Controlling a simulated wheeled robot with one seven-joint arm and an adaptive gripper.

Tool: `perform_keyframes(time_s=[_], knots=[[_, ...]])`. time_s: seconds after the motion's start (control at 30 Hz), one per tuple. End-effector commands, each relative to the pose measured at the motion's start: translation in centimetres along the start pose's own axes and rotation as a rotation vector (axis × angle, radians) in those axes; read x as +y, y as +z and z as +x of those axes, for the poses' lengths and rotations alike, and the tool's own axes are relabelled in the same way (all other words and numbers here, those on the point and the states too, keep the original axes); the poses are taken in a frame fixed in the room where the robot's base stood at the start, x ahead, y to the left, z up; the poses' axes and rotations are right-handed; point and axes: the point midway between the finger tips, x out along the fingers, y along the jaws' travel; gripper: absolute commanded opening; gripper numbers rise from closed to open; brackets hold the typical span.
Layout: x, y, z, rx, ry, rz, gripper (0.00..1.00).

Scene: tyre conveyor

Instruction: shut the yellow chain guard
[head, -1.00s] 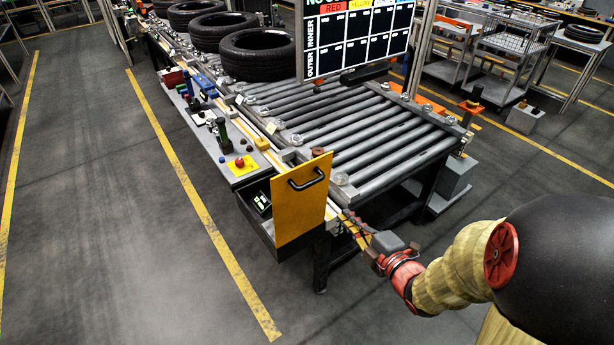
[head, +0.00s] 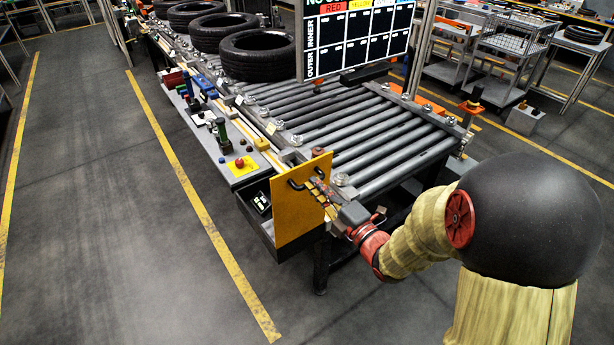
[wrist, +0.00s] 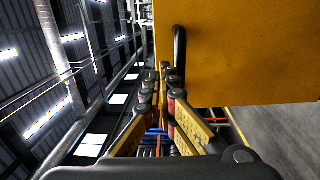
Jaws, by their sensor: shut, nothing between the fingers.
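The yellow chain guard (head: 290,222) is a flat panel standing upright at the near end of the roller conveyor. A black bar handle (head: 296,184) is near its top; most of it is hidden by my gripper. My gripper (head: 317,186) is in front of the panel's upper part, at the handle. In the wrist view, the guard (wrist: 250,50) fills the upper right and its handle (wrist: 179,48) runs down beside the fingertips (wrist: 166,70). The fingers are together with nothing between them. I cannot tell whether they touch the handle.
A dark open box (head: 258,203) sits behind the guard's left side. A control panel with a red button (head: 239,162) stands farther back. The roller bed (head: 375,150) is right of the guard, with tyres (head: 257,55) farther along. The floor to the left is clear.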

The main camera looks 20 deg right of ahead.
Motion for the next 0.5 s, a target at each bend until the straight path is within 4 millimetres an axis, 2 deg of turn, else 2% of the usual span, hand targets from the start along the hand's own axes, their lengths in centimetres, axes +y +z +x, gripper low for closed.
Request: perform_keyframes(time_s=[0.1, 0.2, 0.5], knots=[[-0.1, -0.1, 2.0, 0.003, -0.001, 0.000, 0.00], [-0.1, -0.1, 3.2, 0.002, -0.001, 0.000, 0.00], [0.0, 0.0, 4.5, -0.001, -0.001, 0.001, 0.00]])
